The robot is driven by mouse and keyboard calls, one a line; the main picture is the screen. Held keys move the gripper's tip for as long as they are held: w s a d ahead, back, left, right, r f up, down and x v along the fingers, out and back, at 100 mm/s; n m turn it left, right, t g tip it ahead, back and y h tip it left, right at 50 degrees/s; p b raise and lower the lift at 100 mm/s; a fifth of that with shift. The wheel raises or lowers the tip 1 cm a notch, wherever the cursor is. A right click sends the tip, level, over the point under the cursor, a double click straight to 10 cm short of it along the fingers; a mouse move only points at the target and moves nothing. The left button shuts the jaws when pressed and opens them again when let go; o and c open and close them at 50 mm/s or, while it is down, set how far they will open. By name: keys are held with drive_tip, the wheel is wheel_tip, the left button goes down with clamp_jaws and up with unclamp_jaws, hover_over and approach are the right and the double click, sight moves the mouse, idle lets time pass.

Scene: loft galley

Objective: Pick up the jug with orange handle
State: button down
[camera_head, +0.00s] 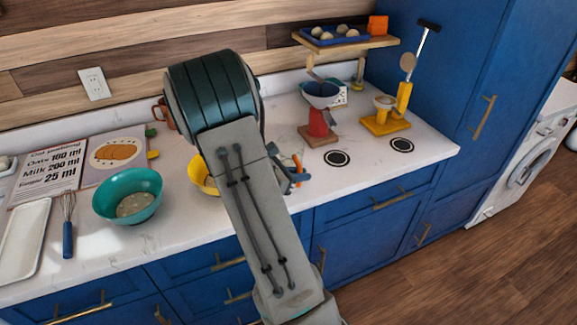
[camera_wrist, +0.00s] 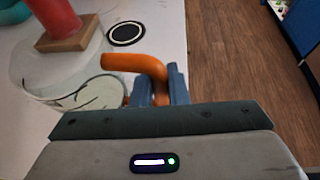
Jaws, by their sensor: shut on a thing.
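The jug is a clear, see-through vessel (camera_wrist: 65,85) with an orange handle (camera_wrist: 135,62), seen in the wrist view at the left of my gripper. My gripper (camera_wrist: 160,90) is shut on the orange handle, with its blue-grey fingers on either side of it. In the head view my arm hides most of the jug; a bit of the orange handle (camera_head: 298,163) shows just right of the arm, beside the gripper (camera_head: 292,177). I cannot tell whether the jug touches the counter.
A red device on a wooden base (camera_head: 319,134) stands behind, with a yellow device (camera_head: 388,115) to its right. A yellow bowl (camera_head: 199,176) is partly hidden by my arm. A teal bowl (camera_head: 128,197) and whisk (camera_head: 68,226) are farther left. The counter's right end (camera_head: 435,150) is clear.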

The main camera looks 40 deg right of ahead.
sight(300, 164)
drive_tip(key=shift+r, duration=0.15)
drive_tip(key=shift+r, duration=0.5)
wheel_tip(300, 164, up, 3)
drive_tip(key=shift+f+b, duration=0.2)
drive_tip(key=shift+b, duration=0.1)
drive_tip(key=s+d+r+b, duration=0.1)
drive_tip(key=s+d+r, duration=0.6)
drive_tip(key=s, duration=0.2)
drive_tip(key=shift+s+b, duration=0.15)
drive_tip(key=shift+b, duration=0.25)
